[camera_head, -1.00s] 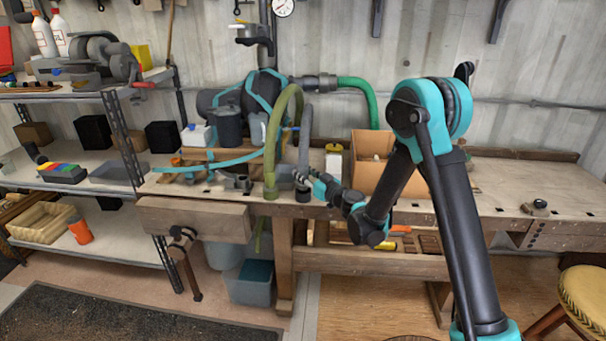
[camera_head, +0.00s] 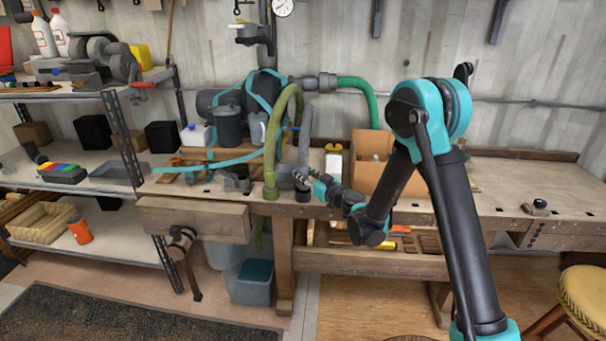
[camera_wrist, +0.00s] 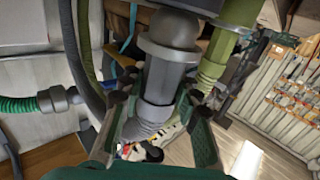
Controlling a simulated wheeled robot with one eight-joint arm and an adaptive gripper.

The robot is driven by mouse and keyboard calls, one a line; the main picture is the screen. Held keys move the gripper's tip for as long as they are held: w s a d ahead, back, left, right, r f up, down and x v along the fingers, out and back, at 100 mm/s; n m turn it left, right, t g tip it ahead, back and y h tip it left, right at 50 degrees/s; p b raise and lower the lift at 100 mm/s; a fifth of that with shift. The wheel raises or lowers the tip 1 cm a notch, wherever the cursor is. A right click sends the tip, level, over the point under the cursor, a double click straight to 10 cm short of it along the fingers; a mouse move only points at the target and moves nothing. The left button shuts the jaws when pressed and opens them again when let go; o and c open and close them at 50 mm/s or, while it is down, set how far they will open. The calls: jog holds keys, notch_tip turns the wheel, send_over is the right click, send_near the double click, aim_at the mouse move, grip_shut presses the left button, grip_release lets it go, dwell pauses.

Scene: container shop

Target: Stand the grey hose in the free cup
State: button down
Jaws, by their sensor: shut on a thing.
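The grey hose (camera_head: 304,126) arches up beside the olive hose, and its lower end is at my gripper. My gripper (camera_head: 302,180) is near the bench's front edge. In the wrist view the fingers of my gripper (camera_wrist: 161,122) are shut around the hose's grey end cuff (camera_wrist: 160,80). A small grey cup-like holder (camera_head: 237,184) stands on the bench left of the olive hose. Another grey piece (camera_head: 285,176) is just left of my gripper, partly hidden. I cannot tell which is the free cup or whether the hose end touches one.
The olive hose (camera_head: 271,160) stands close by on the left and shows in the wrist view (camera_wrist: 226,45). A green hose (camera_head: 356,90) curves behind. A cardboard box (camera_head: 372,146) and a yellow-and-white bottle (camera_head: 334,165) stand to the right. The right bench top (camera_head: 500,190) is mostly clear.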

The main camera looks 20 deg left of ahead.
jog(key=shift+f, duration=1.3)
dwell(0.8)
jog(key=c, duration=1)
grip_release()
notch_tip(320, 180, up, 10)
